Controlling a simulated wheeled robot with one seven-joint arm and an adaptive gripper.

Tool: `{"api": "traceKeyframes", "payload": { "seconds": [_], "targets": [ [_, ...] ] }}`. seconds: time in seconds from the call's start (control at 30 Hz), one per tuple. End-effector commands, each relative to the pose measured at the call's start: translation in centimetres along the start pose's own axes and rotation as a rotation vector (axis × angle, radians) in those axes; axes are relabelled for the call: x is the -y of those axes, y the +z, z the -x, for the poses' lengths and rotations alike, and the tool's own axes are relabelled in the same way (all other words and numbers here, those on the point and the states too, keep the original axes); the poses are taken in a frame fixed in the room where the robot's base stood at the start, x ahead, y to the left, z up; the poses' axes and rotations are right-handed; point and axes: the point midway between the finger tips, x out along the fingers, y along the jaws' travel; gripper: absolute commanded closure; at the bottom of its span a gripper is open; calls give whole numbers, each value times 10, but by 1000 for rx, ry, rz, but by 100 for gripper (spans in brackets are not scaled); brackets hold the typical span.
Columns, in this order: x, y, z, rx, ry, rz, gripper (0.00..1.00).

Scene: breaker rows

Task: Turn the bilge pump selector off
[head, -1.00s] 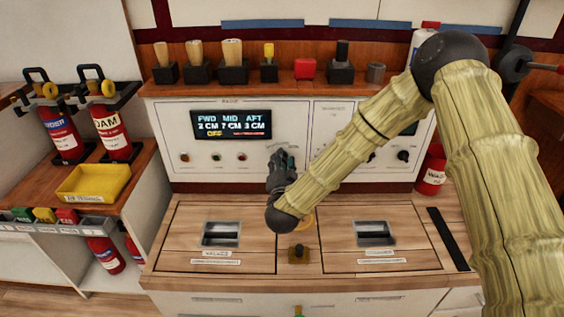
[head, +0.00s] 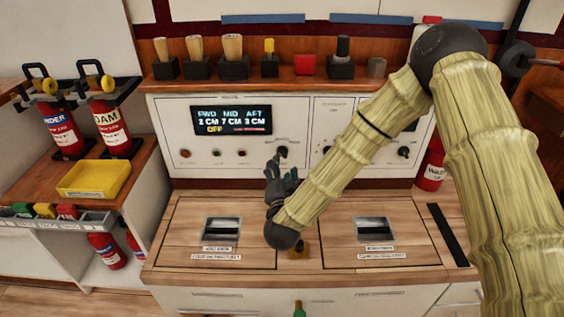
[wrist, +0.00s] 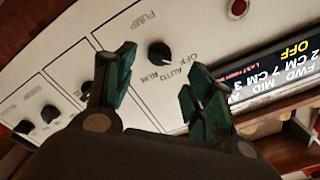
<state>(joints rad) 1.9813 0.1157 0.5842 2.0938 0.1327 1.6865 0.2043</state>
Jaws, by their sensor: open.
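The bilge pump selector is a black rotary knob (wrist: 159,53) on the white panel. It has the labels PUMP, OFF, AUTO and RUN around it in the wrist view. In the head view the knob (head: 282,151) sits right of the display, just above my gripper (head: 281,176). Which label its pointer meets is too small to tell. My gripper (wrist: 163,88) is open and empty. Its green-padded fingers are spread below the knob in the wrist view, apart from it. The display (head: 232,121) reads FWD 2 CM, MID 7 CM, AFT 3 CM, and OFF in yellow.
Other knobs, such as one at the right (head: 403,152), and small indicators (head: 214,156) share the panel. A wooden counter (head: 300,205) with two recessed hatch handles lies below. Brushes and holders (head: 232,58) stand on the shelf above. A yellow tray (head: 92,180) is at left.

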Motion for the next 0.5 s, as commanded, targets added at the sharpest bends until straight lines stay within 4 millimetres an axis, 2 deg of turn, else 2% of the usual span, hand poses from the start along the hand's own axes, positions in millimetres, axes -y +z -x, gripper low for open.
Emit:
{"api": "traceKeyframes", "payload": {
  "seconds": [0.2, 0.33, 0.5],
  "targets": [
    [0, 1, 37, 4, 1, 0, 46],
    [0, 1, 51, 3, 1, 0, 46],
    [0, 1, 59, 1, 1, -1, 46]
  ]
}}
